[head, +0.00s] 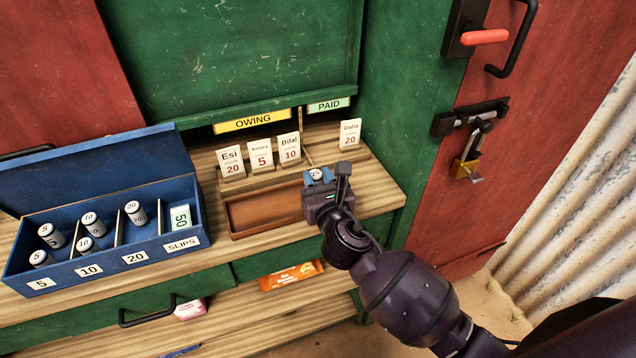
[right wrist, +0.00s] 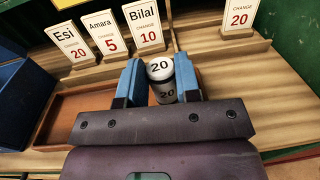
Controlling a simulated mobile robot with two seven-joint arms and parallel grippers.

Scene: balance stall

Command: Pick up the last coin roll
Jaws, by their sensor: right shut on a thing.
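A white coin roll marked 20 (right wrist: 160,75) stands upright between the blue fingers of my right gripper (right wrist: 160,88). In the head view my right gripper (head: 320,180) is shut on this roll (head: 316,174), at the right end of the shallow brown wooden tray (head: 262,213). I cannot tell whether the roll touches the tray. More rolls stand in the open blue box (head: 105,252): two marked 5 (head: 50,236), two marked 10 (head: 84,244) and one marked 20 (head: 135,212). My left gripper is out of view.
Cards for Esi (head: 230,163), Amara (head: 261,158) and Bilal (head: 289,149) stand under the OWING sign (head: 252,121). Dalila's card (head: 350,134) stands under PAID (head: 329,105). A green 50 slip (head: 180,218) is in the box. The tray's left part is empty.

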